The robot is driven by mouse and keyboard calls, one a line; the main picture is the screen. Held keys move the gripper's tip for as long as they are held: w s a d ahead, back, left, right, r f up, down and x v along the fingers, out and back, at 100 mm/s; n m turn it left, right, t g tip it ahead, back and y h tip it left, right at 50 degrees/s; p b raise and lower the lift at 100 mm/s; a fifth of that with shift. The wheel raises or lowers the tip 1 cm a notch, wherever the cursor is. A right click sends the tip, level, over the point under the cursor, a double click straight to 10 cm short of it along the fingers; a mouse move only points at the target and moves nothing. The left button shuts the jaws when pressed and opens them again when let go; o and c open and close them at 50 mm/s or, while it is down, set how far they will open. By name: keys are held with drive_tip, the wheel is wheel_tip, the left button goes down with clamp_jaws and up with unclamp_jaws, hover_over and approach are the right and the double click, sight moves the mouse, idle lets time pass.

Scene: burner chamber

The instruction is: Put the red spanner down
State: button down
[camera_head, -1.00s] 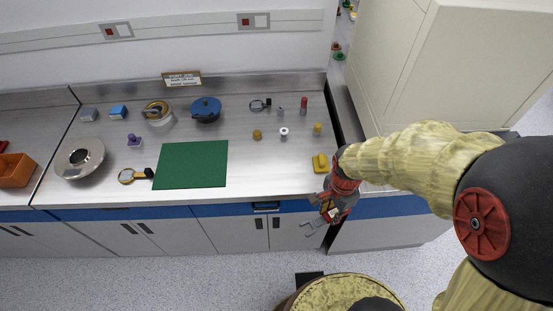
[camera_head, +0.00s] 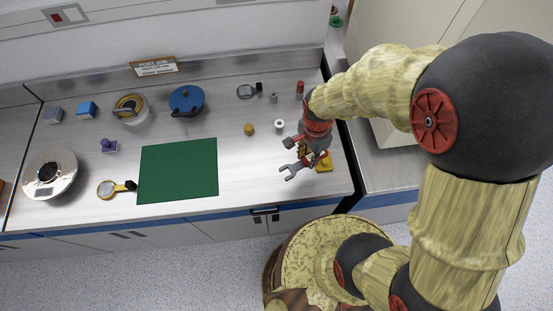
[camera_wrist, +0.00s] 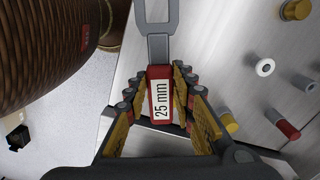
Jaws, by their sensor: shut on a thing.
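My gripper (camera_head: 306,156) is shut on the red spanner, whose grey open jaw (camera_head: 290,171) points left over the right part of the steel counter (camera_head: 250,185). In the wrist view the spanner's red handle (camera_wrist: 152,74) carries a white "25 mm" label and sits between the fingers of my gripper (camera_wrist: 158,84). Its grey shaft and head (camera_wrist: 157,22) reach away from the fingers. The spanner appears held above the counter; the exact height is hard to tell. A flat green mat (camera_head: 178,170) lies bare, left of my gripper.
A yellow object (camera_head: 324,164) stands close beside my gripper. A white ring-shaped piece (camera_head: 280,124), a brass weight (camera_head: 249,129) and a red-topped piece (camera_head: 299,89) stand behind it. A magnifier (camera_head: 108,189) lies left of the mat. Counter between mat and gripper is clear.

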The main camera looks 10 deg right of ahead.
sight(278, 166)
drive_tip(key=w+a+f, duration=0.1)
drive_tip(key=a+f, duration=0.1)
drive_tip(key=w+a+f, duration=0.2)
drive_tip(key=a, duration=0.1)
drive_tip(key=w+a+f, duration=0.1)
drive_tip(key=a+f, duration=0.1)
drive_tip(key=shift+w+a+f, duration=0.3)
drive_tip(key=shift+a+f, duration=0.05)
drive_tip(key=shift+f, duration=0.05)
drive_tip(key=shift+w+a+f, duration=0.25)
drive_tip(key=shift+a+f, duration=0.2)
drive_tip(key=shift+f, duration=0.15)
wheel_tip(278, 166, down, 3)
drive_tip(key=shift+w+a+f+b, duration=0.1)
drive_tip(key=shift+f+b, duration=0.1)
drive_tip(key=shift+b, duration=0.15)
drive_tip(key=c, duration=1.5)
unclamp_jaws()
